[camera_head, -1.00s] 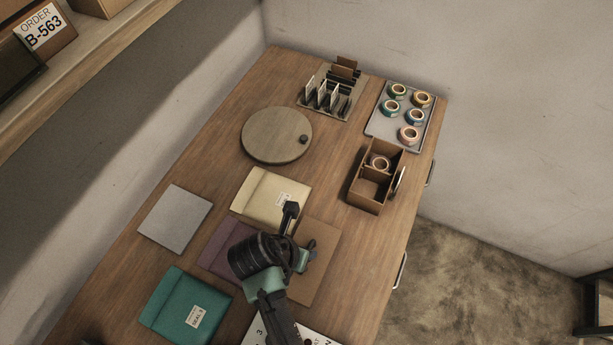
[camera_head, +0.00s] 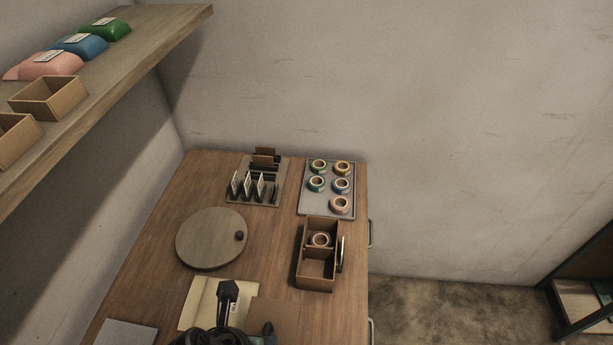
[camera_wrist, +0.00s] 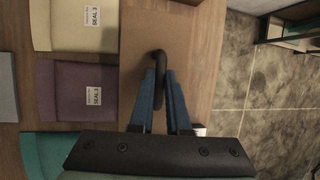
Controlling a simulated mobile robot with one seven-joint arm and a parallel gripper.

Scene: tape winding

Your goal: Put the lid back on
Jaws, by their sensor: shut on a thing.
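My gripper (camera_wrist: 161,76) is in the wrist view, its blue fingers closed on a dark curved piece (camera_wrist: 160,58). The piece looks like a bent handle or hook; what it belongs to is unclear. It is above a plain brown folder (camera_wrist: 190,35). In the head view, my dark wrist is at the bottom edge, with a black block-ended part in front of the cream envelope.
A round wooden board (camera_head: 207,238) with a dark knob lies left of the box. A card rack (camera_head: 266,199) and a grey tray (camera_head: 316,207) of several tape rolls stand behind. Sealed envelopes (camera_wrist: 82,25) lie left of my gripper. A shelf (camera_head: 130,62) overhangs the left.

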